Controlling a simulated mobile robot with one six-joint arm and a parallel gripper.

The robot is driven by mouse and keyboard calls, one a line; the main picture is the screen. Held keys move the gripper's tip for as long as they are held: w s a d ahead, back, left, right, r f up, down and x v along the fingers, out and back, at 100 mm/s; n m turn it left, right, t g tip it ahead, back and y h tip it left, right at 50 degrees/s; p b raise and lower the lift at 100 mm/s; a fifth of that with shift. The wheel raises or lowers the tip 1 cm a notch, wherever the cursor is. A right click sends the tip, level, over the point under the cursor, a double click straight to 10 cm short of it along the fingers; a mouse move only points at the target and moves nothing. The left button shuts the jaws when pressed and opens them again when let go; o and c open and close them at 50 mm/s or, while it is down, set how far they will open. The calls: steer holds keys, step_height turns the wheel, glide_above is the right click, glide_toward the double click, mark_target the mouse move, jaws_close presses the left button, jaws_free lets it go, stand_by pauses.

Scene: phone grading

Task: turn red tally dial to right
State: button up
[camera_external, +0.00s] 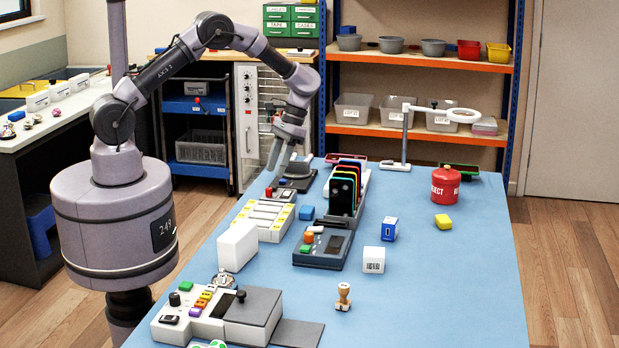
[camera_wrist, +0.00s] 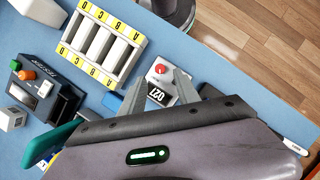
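The red tally dial (camera_wrist: 160,69) is a small round red knob on a white tally unit with a black number display (camera_wrist: 161,96). In the external view the red dial (camera_external: 269,192) shows at the far left edge of the blue table. My gripper (camera_wrist: 160,78) is open, with one finger on each side of the dial in the wrist view and nothing held. In the external view my gripper (camera_external: 277,170) points down above the tally unit. I cannot tell whether the fingertips touch the dial; they look apart from it.
A white rack with yellow lettered strips (camera_wrist: 100,43) stands close beside the tally unit. A dark tester with orange and green buttons (camera_external: 323,246) and a row of coloured phones (camera_external: 345,186) are nearby. A red can (camera_external: 446,186) stands farther right. The table's right side (camera_external: 460,270) is mostly clear.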

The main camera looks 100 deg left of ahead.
mark_target(269, 192)
steer(key=b+x, duration=0.1)
steer(key=x, duration=0.5)
steer(key=shift+b, duration=0.3)
steer(key=shift+c, duration=0.5)
jaws_close()
